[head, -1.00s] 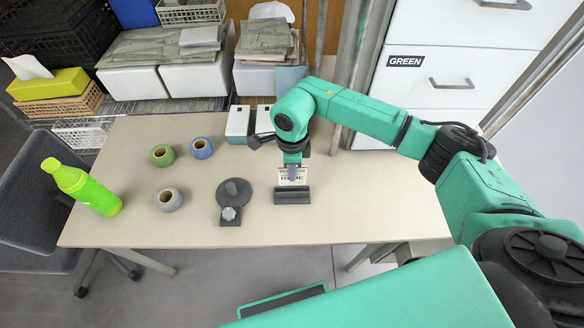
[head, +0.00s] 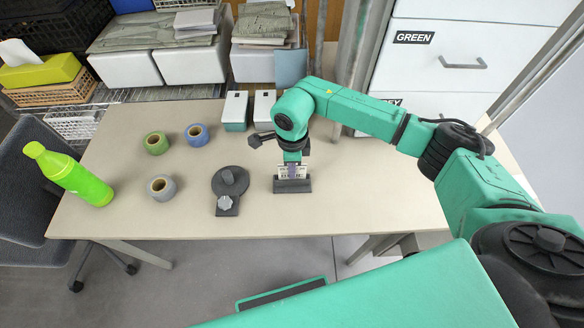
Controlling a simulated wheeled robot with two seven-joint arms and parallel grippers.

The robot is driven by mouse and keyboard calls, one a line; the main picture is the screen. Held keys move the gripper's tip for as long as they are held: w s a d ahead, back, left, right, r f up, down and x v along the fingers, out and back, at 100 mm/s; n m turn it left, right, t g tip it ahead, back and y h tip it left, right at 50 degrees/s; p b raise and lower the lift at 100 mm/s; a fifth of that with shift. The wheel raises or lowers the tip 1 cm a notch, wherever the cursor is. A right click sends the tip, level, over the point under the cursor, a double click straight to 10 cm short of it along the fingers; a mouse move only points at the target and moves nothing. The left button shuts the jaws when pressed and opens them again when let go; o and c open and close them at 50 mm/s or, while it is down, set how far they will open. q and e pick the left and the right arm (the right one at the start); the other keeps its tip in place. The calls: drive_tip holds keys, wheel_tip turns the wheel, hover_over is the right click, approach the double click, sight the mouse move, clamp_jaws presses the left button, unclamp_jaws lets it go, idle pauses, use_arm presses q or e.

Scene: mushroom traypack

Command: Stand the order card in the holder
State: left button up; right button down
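The order card (head: 284,171), white with dark print, is upright at the dark grey holder (head: 292,186). Its lower edge meets the top of the holder, and it looks to be in the slot, though the exact depth is hard to tell. My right gripper (head: 292,168) points down over the holder with its fingers on the card, partly covering it; it appears shut on the card. My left gripper is not in view.
A dark round device (head: 230,181) stands left of the holder. Two small boxes (head: 235,111) stand behind. The table's (head: 350,200) right side is clear.

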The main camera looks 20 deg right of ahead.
drive_tip(key=shift+f+b, duration=0.25)
drive_tip(key=shift+b, duration=0.15)
idle(0.3)
drive_tip(key=c, duration=1)
unclamp_jaws()
wheel_tip(320, 180, up, 15)
drive_tip(key=b, duration=0.2)
drive_tip(key=shift+f, duration=0.15)
